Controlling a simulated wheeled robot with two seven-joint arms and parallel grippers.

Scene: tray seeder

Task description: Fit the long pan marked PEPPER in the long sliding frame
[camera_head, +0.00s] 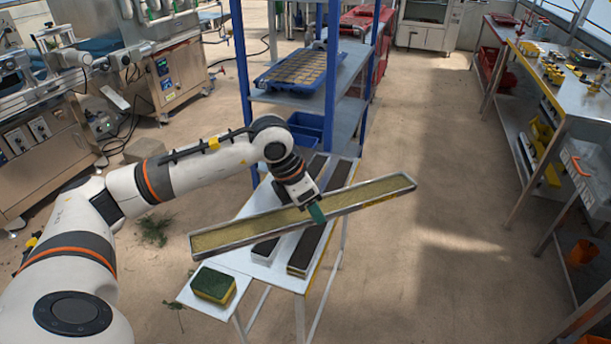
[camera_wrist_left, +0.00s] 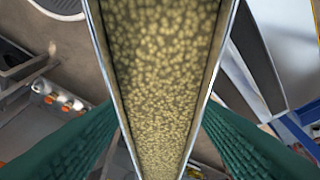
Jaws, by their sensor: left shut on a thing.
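My left gripper (camera_head: 315,211) is shut on a long, narrow metal pan (camera_head: 250,240) filled with yellowish seeds. It holds the pan at a slant above a small white table, its right end out past the table edge. In the left wrist view the pan (camera_wrist_left: 212,75) runs straight between the two green fingers, which press on its sides. No PEPPER marking is readable on the pan. I cannot make out the long sliding frame for certain; it may belong to the machine (camera_head: 40,130) at the left. My right gripper is not in view.
A blue-post shelf (camera_head: 345,125) with a blue tray stands behind. The floor to the right is clear up to a workbench (camera_head: 570,110).

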